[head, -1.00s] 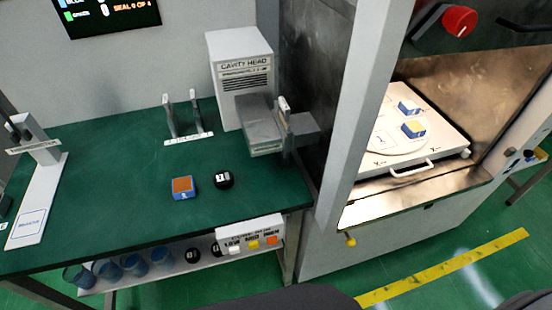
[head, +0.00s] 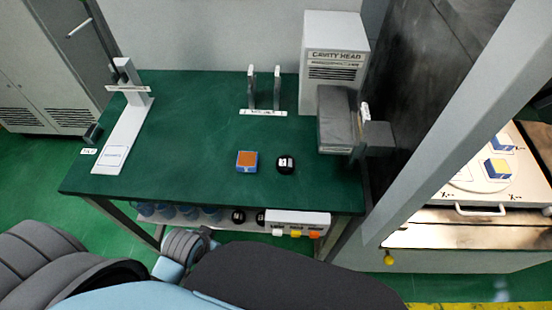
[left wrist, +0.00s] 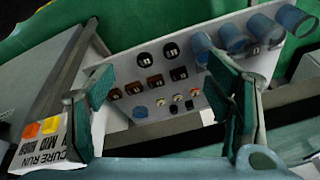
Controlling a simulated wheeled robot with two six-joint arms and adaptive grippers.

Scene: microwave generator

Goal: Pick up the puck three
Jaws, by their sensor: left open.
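A black round puck (head: 285,163) with a white mark sits on the green bench top, right of a blue block with an orange top (head: 246,161). I cannot read a number three on any piece. My left gripper (left wrist: 162,80) is open in the left wrist view, its two green-padded fingers wide apart with nothing between them. Beyond the fingers lies the white lower shelf (left wrist: 125,70) with black round pucks (left wrist: 171,50), brown-topped blocks (left wrist: 155,81) and small coloured pieces (left wrist: 177,98). My right gripper is out of view.
Blue cups (left wrist: 231,38) stand on the shelf. A button box (head: 297,221) is on the bench's front edge. The Cavity Head unit (head: 333,60) stands at the back right, and a chamber with a white tray (head: 510,205) is further right.

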